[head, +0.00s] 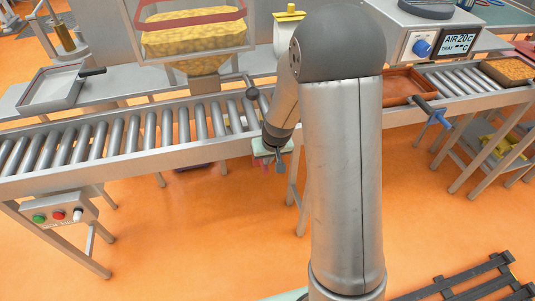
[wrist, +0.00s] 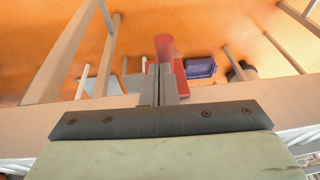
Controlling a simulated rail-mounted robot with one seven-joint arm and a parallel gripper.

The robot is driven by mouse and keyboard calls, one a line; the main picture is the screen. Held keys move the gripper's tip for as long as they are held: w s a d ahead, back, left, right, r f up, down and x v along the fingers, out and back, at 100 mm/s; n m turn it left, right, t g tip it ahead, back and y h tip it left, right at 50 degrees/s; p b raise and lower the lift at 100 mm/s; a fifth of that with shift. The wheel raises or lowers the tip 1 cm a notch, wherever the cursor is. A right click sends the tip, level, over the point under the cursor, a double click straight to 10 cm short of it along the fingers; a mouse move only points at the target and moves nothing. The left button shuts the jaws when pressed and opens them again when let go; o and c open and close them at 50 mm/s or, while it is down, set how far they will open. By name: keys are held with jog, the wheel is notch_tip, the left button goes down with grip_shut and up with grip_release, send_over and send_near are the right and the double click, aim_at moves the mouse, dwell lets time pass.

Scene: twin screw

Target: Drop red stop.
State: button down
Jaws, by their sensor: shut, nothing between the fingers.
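My gripper (head: 280,166) hangs at the front rail of the roller conveyor, just left of my arm's thick link. In the wrist view its two fingers (wrist: 160,70) are pressed together with nothing between them. A red, partly see-through round handle (wrist: 163,46) shows just past the fingertips; it looks like part of the red stop. I cannot tell whether the fingers touch it. In the head view a small bit of red (head: 265,161) shows beside the gripper, mostly hidden.
The roller conveyor (head: 120,135) runs across the view. A button box (head: 60,213) hangs at left. A blue bin (wrist: 200,67) lies below on the orange floor.

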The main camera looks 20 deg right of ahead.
jog(key=w+v, duration=0.1)
jog(key=v, duration=1.2)
jog(key=shift+d+r, duration=0.2)
jog(key=s+a+r+g, duration=0.1)
jog(key=s, duration=1)
jog(key=s+a+r+g, duration=0.1)
jog(key=s+r+g, duration=0.1)
jog(key=s, duration=1)
jog(key=shift+a+h, duration=0.3)
